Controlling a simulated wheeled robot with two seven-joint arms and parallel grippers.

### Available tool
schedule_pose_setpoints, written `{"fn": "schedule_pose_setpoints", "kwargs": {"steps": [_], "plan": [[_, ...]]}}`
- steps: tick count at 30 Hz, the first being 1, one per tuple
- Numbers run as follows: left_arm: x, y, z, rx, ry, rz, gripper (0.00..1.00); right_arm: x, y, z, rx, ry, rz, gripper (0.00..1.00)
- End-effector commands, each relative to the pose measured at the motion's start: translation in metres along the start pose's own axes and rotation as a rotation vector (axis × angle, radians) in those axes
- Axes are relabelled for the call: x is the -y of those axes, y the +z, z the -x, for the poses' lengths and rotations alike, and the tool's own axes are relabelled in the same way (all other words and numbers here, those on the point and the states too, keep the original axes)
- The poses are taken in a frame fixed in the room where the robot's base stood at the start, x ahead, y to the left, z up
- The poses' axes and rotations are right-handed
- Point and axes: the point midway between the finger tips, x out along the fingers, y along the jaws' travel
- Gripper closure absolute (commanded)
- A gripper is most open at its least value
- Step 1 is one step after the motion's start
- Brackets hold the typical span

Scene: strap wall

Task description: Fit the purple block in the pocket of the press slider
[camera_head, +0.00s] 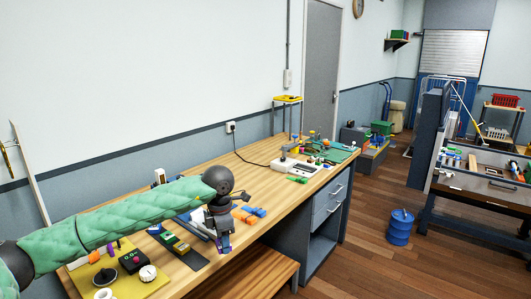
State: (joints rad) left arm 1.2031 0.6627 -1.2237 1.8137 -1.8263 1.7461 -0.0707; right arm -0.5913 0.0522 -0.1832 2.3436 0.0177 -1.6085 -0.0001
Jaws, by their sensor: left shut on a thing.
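My left arm, in a green padded sleeve, reaches in from the left over the wooden workbench. My left gripper (223,243) points down near the bench's front edge and is shut on the small purple block (225,249), which shows at its fingertips. The block is partly hidden by the fingers. A dark strip with a green and yellow part (170,238) lies on the bench left of the gripper. I cannot tell whether this is the press slider, and no pocket can be made out. My right gripper is not in view.
A yellow board (80,280) with knobs and a cup lies at the bench's near left. Orange and blue pieces (245,214) lie just right of the gripper. A white device (295,165) and a green mat (340,154) are farther back. Bare wood (265,190) lies between.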

Motion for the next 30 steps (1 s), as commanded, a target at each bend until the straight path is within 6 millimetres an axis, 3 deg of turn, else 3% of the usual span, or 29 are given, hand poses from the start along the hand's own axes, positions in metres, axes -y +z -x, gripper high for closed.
{"fn": "schedule_pose_setpoints", "kwargs": {"steps": [18, 30], "plan": [[0.010, 0.009, 0.002, 0.000, 0.000, -0.919, 0.88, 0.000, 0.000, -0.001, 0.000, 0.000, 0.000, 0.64], [0.021, 0.003, -0.001, 0.000, 0.001, -1.520, 0.88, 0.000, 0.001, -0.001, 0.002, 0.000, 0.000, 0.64]]}}
